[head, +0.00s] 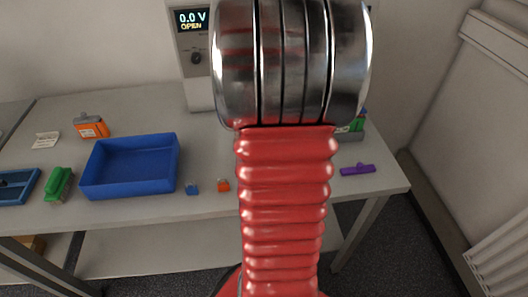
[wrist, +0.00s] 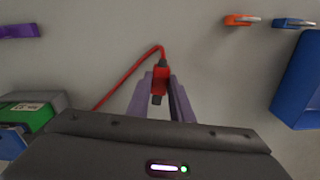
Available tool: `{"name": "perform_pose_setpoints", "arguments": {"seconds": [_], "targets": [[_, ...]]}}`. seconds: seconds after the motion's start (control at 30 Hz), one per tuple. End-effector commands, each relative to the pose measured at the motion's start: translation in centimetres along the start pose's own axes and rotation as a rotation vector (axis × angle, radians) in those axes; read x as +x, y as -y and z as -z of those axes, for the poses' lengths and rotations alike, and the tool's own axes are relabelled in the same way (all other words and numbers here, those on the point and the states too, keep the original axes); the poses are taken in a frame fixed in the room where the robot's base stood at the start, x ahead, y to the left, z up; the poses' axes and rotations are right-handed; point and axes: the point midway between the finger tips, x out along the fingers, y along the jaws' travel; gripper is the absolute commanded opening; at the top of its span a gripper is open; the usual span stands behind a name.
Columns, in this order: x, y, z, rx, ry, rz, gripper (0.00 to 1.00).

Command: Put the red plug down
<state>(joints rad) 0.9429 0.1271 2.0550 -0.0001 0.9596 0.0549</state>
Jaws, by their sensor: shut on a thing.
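The red plug (wrist: 160,80) shows in the wrist view with its red cable rising from its back, bending and running down to the left. My gripper (wrist: 160,98) is shut on the red plug, with a purple-grey finger on each side of it. The plug's dark tip points toward my gripper's body. The pale tabletop is behind it; I cannot tell whether the plug touches it. In the head view my arm hides the gripper and the plug.
A cycler (head: 196,80) reading "0.0 V OPEN" stands behind. Bare tabletop surrounds the plug.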

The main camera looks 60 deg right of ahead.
Motion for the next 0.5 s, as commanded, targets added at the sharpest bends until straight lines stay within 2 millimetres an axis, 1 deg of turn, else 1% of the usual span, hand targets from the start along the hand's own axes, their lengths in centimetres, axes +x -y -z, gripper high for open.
{"name": "perform_pose_setpoints", "arguments": {"seconds": [0.17, 0.27, 0.4, 0.5], "targets": [[0.1, 0.0, 0.0, -0.001, 0.0, 0.0, 0.0], [1.0, 0.0, -0.1, -0.001, 0.002, 0.0, 0.0], [2.8, 0.1, -0.1, -0.001, 0.003, 0.0, 0.0], [3.6, 0.1, 0.0, -0.002, 0.001, 0.0, 0.0]]}}
